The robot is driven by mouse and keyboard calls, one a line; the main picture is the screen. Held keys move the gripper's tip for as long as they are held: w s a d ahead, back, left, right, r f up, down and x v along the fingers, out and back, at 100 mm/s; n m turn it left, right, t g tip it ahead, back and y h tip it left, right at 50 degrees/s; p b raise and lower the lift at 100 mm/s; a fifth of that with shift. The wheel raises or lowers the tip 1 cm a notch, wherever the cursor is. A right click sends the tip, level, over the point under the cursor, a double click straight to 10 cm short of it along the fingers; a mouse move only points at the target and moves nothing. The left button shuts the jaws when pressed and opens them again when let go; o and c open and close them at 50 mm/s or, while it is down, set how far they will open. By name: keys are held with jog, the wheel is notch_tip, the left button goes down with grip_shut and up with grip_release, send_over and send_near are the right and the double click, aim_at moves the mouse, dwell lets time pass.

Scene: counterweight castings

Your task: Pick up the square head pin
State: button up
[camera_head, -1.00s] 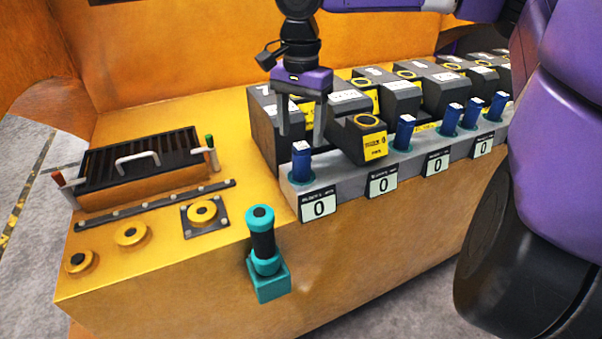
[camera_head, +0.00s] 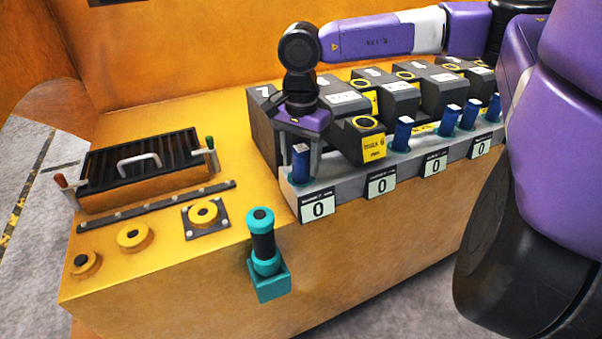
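Several blue pins with pale, squarish tops stand upright along the grey front ledge (camera_head: 345,187). The leftmost blue pin (camera_head: 301,165) stands in the ledge above a "0" plate. Others stand further right, such as the second blue pin (camera_head: 403,133). Which one is the square head pin is not certain; their heads look alike. My gripper (camera_head: 301,172) points down over the leftmost pin. Its two fingers are apart, one on each side of that pin. I see no clear contact, and the pin's base is partly hidden by shadow.
Dark numbered castings (camera_head: 365,140) stand close behind the pins. A teal post with a black grip (camera_head: 263,240) is on the yellow bench's front. A black grille (camera_head: 140,160) with a handle and yellow round bosses (camera_head: 134,237) lie left. The yellow surface between is clear.

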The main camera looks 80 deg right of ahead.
grip_shut()
jog(key=shift+r, duration=0.1)
notch_tip(320, 180, up, 30)
jog(key=p, duration=1.3)
jog(key=shift+p, duration=0.3)
